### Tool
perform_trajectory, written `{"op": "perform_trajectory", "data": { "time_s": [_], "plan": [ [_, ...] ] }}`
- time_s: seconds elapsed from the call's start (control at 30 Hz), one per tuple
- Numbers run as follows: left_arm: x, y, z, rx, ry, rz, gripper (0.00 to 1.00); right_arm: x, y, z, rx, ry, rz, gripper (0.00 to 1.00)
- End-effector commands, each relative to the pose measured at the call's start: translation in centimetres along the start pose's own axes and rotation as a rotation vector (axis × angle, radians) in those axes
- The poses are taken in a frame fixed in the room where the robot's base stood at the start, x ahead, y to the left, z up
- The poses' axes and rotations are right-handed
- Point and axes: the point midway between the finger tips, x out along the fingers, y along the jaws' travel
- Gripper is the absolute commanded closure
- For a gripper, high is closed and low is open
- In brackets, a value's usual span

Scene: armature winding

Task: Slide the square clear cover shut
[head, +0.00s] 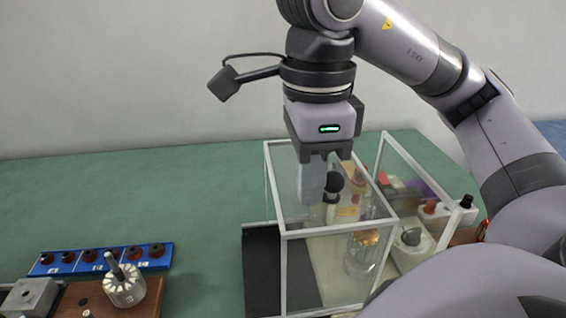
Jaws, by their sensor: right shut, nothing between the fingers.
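The square clear cover (283,230) has a thin white frame and see-through panels. It stands over part of the winding machine, with a bare gap at its right where the machine shows uncovered. My right gripper (312,198) points down at the cover's back left, its fingers shut and empty. A black round knob (334,183) shows right beside the fingertips; I cannot tell whether they touch it or the cover. Through the panels I see a copper-wound armature (365,245) at the cover's front right. My left gripper is out of view.
Another white-framed clear panel (416,169) stands at the right, near a switch box with red and black knobs (446,209). The green table between is clear.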

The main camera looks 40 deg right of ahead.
Motion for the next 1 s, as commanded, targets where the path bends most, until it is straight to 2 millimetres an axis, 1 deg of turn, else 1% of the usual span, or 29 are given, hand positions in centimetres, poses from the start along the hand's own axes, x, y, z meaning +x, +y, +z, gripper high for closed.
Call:
{"op": "perform_trajectory", "data": {
  "time_s": [0.1,0.9,1.0],
  "plan": [
    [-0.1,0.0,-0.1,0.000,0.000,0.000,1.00,0.0,0.0,-1.1,0.003,0.001,0.000,1.00],
    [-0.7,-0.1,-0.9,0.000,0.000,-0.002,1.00,0.0,0.0,-7.5,0.004,0.001,0.001,1.00],
    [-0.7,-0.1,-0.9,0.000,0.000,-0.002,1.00,-0.1,0.0,-7.3,-0.001,0.000,0.001,1.00]
  ]
}}
